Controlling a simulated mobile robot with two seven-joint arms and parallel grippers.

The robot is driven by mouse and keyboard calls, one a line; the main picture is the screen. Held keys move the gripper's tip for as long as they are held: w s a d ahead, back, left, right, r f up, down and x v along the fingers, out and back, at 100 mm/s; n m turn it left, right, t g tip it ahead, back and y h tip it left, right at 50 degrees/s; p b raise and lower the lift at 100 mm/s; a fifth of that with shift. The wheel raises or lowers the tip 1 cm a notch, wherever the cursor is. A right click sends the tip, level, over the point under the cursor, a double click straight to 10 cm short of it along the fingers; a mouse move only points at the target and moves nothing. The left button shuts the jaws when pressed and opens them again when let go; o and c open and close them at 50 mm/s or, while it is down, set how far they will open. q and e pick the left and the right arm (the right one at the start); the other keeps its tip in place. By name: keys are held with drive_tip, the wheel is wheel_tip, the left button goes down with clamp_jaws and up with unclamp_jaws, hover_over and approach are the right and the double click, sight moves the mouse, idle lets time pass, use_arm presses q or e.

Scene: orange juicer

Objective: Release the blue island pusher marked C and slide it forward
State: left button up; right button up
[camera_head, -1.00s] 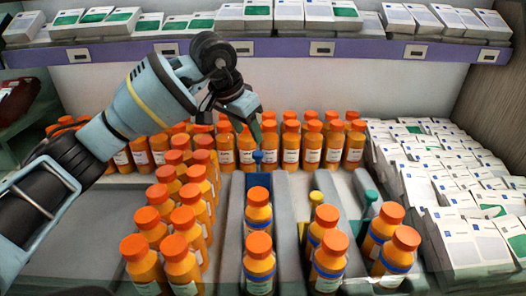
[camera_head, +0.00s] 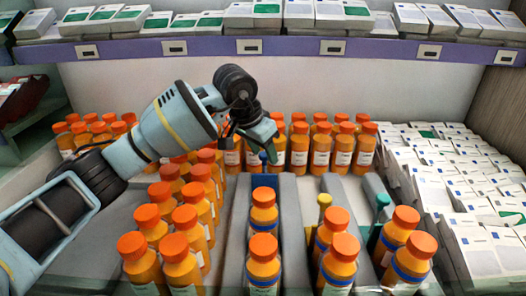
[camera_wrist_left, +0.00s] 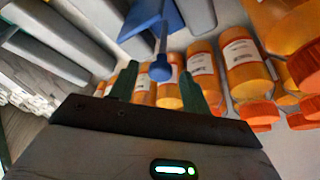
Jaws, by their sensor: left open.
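The blue pusher (camera_head: 263,157) has a rounded knob at the far end of the blue lane, behind orange-capped bottles. In the left wrist view, its blue knob (camera_wrist_left: 160,70) on a thin rod lies between my green fingertips, with gaps on both sides. My left gripper (camera_head: 264,148) is open at the knob. It also shows in the left wrist view (camera_wrist_left: 159,72), fingers apart and not closed on the knob. I cannot read a letter C on the pusher. My right gripper is not in view.
A yellow pusher (camera_head: 324,200) and a green pusher (camera_head: 383,201) stand in lanes to the right. Orange bottles (camera_head: 180,262) crowd the left, with more behind the gripper. White boxes (camera_head: 470,240) fill the right. A purple-edged shelf (camera_head: 290,47) runs above.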

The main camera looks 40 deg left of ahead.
use_arm(q)
drive_tip(key=shift+c, duration=0.2)
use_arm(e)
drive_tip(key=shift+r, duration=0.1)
use_arm(q)
drive_tip(key=c, duration=0.5)
clamp_jaws()
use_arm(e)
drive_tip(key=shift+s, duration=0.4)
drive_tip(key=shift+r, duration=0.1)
